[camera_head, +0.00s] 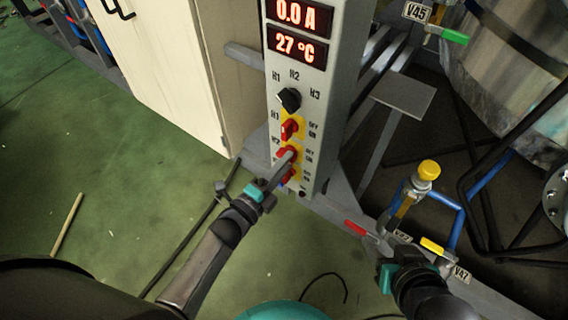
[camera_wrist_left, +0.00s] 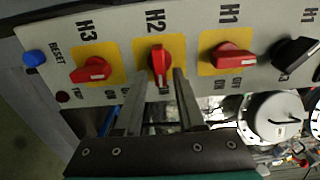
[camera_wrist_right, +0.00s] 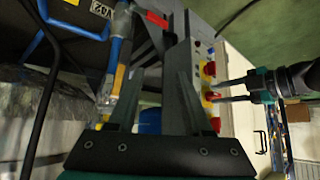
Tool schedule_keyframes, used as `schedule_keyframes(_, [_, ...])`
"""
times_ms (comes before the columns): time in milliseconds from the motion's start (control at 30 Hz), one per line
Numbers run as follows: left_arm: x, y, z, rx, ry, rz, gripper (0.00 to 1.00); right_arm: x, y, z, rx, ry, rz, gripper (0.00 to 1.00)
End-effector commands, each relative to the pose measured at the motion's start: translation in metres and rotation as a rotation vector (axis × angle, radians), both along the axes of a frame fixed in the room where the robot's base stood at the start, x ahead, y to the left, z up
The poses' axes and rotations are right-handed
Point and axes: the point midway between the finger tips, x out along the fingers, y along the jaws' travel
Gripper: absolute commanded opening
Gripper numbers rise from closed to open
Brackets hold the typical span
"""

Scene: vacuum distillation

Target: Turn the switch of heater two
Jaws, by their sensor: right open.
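The heater two switch, a red knob on a yellow plate marked H2 (camera_wrist_left: 161,60), sits in the middle of the panel in the left wrist view. Its handle lies crosswise to the handles of the H1 knob (camera_wrist_left: 235,57) and H3 knob (camera_wrist_left: 92,70). My left gripper (camera_wrist_left: 161,82) has its fingers apart, one on each side of the H2 knob, with small gaps seen; contact cannot be told. In the head view my left gripper (camera_head: 285,160) reaches the panel and partly hides the knob. My right gripper (camera_wrist_right: 155,90) is open and empty, away from the panel.
A black selector knob (camera_head: 289,99) and red displays (camera_head: 297,45) are higher on the panel. A blue reset button (camera_wrist_left: 34,58) is beside H3. Valves and pipes, one with a yellow cap (camera_head: 428,171), stand to the right. A pale cabinet (camera_head: 165,65) stands left.

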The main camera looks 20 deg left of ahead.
Motion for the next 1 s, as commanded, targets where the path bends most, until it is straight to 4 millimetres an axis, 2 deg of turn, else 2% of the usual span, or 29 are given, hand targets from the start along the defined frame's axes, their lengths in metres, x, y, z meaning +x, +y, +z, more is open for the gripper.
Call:
schedule_keyframes(67, [0.0,0.0,0.0,-0.001,0.0,0.0,0.49,0.0,0.0,0.0,0.0,0.0,0.0,0.5])
schedule_keyframes(367, [-0.001,0.001,0.0,-0.002,0.001,0.0,0.49,0.0,0.0,0.0,-0.001,0.003,0.0,0.5])
schedule_keyframes(567, [-0.013,0.005,0.001,-0.002,0.002,0.0,0.49,-0.008,-0.009,0.003,-0.031,0.065,-0.01,0.5])
schedule_keyframes(867, [-0.047,0.017,0.001,-0.001,0.003,0.0,0.49,-0.029,-0.033,0.009,-0.101,0.231,-0.048,0.5])
schedule_keyframes(1000, [-0.079,0.029,0.002,-0.001,0.007,0.001,0.49,-0.039,-0.043,0.006,-0.131,0.322,-0.066,0.5])
